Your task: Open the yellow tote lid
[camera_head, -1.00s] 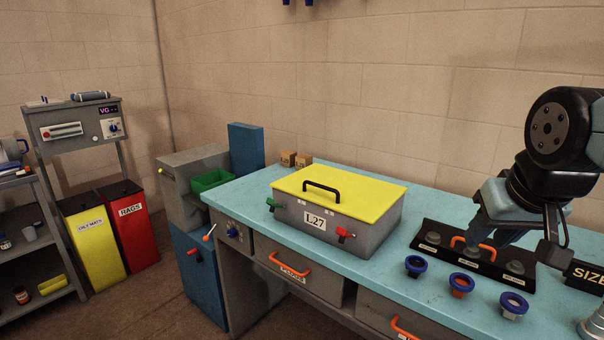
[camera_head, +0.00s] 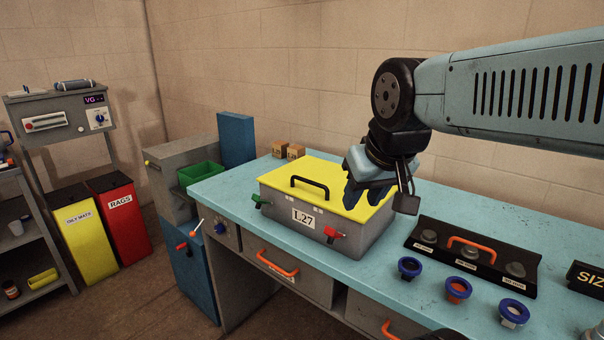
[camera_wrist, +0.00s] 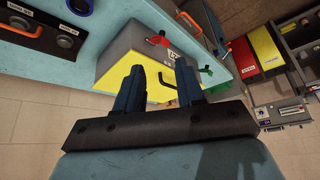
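The grey tote (camera_head: 345,238) labelled L27 stands on the blue bench. Its yellow lid (camera_head: 322,174) is closed and carries a black handle (camera_head: 309,186). A green latch (camera_head: 260,201) is at its left front and a red latch (camera_head: 333,235) at its right front. My gripper (camera_head: 362,203) is over the right end of the lid, fingers pointing down; whether it touches the lid I cannot tell. In the wrist view my gripper (camera_wrist: 161,75) has its fingers apart with nothing between them, and the yellow lid (camera_wrist: 121,83) and black handle (camera_wrist: 172,83) lie beyond.
A black rack (camera_head: 430,254) with an orange handle is right of the tote. Several blue-rimmed fittings (camera_head: 458,288) stand before it. Two small cardboard boxes (camera_head: 295,152) sit behind the tote. A green bin (camera_head: 199,175) is at the left. The bench left of the tote is clear.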

